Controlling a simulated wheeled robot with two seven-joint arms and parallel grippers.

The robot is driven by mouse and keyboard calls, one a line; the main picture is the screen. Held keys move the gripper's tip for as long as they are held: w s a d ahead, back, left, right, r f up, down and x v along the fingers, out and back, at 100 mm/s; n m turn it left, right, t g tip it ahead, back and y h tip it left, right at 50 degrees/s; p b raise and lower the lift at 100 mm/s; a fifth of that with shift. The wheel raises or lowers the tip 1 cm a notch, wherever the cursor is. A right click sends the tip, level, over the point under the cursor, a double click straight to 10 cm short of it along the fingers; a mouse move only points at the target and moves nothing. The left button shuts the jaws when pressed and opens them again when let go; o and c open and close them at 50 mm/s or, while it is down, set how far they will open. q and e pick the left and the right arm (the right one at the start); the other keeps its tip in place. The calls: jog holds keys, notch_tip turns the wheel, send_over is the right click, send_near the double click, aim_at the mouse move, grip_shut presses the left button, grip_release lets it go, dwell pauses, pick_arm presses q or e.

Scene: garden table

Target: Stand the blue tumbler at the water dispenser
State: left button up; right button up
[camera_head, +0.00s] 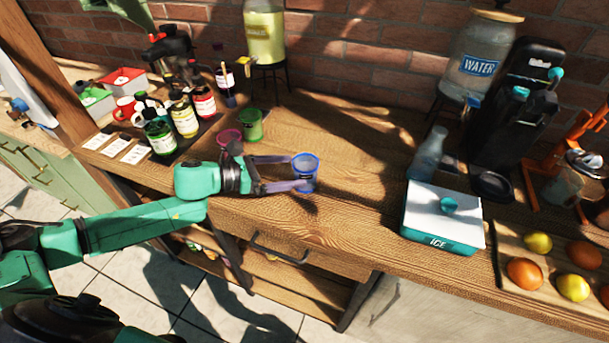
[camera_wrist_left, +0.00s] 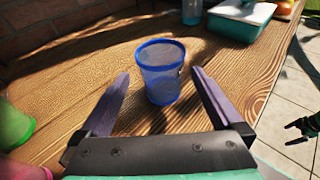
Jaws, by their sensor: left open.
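The blue tumbler (camera_head: 305,172) stands upright on the wooden table near its front edge. My left gripper (camera_head: 285,173) is open, with its fingers pointing right toward the tumbler. In the left wrist view the tumbler (camera_wrist_left: 160,72) stands between and slightly beyond the two open fingertips (camera_wrist_left: 160,82), with gaps on both sides. The water dispenser (camera_head: 478,62) is a glass jar labelled WATER on a dark stand at the back right, with a tap low on its front. My right gripper is not seen in the head view; a dark gripper shows at the right edge of the left wrist view (camera_wrist_left: 302,130).
A green tumbler (camera_head: 250,124) and a pink tumbler (camera_head: 229,138) stand behind my left gripper. A clear bottle (camera_head: 428,152), an ICE box (camera_head: 443,218) and a black machine (camera_head: 515,105) stand near the dispenser. The table's middle is clear.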

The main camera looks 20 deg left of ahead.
aim_at(306, 168)
pick_arm(q)
jog(key=p+x, duration=0.1)
jog(key=x, duration=0.1)
jog(key=r+p+x, duration=0.1)
jog(key=x, duration=0.1)
jog(key=shift+w+d+p, duration=0.2)
jog(key=shift+d+p, duration=0.15)
jog(key=shift+p, duration=0.05)
jog(key=shift+w+d+f, duration=0.15)
jog(key=shift+f, duration=0.25)
jog(key=c, duration=1)
jog(key=shift+c, duration=1.2)
